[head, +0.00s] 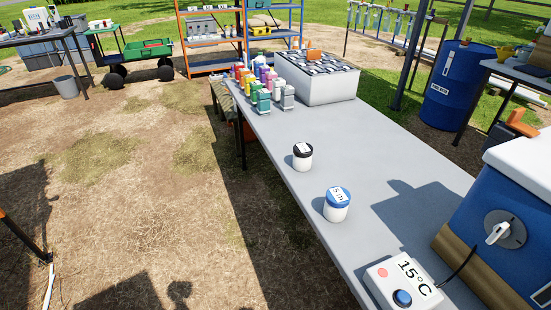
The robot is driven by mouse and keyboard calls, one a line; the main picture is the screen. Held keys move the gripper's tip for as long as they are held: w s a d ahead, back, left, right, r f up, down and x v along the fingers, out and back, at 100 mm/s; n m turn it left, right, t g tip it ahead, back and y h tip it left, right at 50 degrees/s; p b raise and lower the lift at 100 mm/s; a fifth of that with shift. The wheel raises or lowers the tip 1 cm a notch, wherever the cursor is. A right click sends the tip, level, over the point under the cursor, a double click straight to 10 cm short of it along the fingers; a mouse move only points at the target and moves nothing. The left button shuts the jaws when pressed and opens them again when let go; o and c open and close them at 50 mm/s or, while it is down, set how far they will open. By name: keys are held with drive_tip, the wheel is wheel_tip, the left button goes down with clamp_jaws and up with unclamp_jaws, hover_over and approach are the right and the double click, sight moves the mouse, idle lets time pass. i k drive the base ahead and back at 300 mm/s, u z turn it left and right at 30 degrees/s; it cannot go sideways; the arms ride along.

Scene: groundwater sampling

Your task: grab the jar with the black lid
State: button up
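A white jar with a black lid (302,157) stands upright on the long grey table (390,160), near its left edge. The lid carries a small white label whose writing I cannot read. A second white jar with a blue lid (337,204) stands nearer to me and a little to the right, apart from the first. Its lid label seems to read "5 m". Nothing touches the black-lidded jar. My gripper does not show in the head view.
Several coloured bottles (264,97) and a grey crate (337,90) stand at the table's far end. A box reading 15°C (400,282) and a blue cooler (500,215) stand at the near right. Open dirt ground (150,190) lies left of the table.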

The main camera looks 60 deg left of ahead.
sight(302, 150)
drive_tip(key=u, duration=1.65)
drive_tip(key=k, duration=0.6)
drive_tip(key=u, duration=0.7)
drive_tip(key=i, duration=0.85)
drive_tip(key=u, duration=0.5)
drive_tip(key=i, duration=0.8)
drive_tip(key=z, duration=0.55)
drive_tip(key=i, duration=0.6)
drive_tip(key=z, duration=1.2)
drive_tip(key=i, duration=0.4)
drive_tip(key=z, duration=0.35)
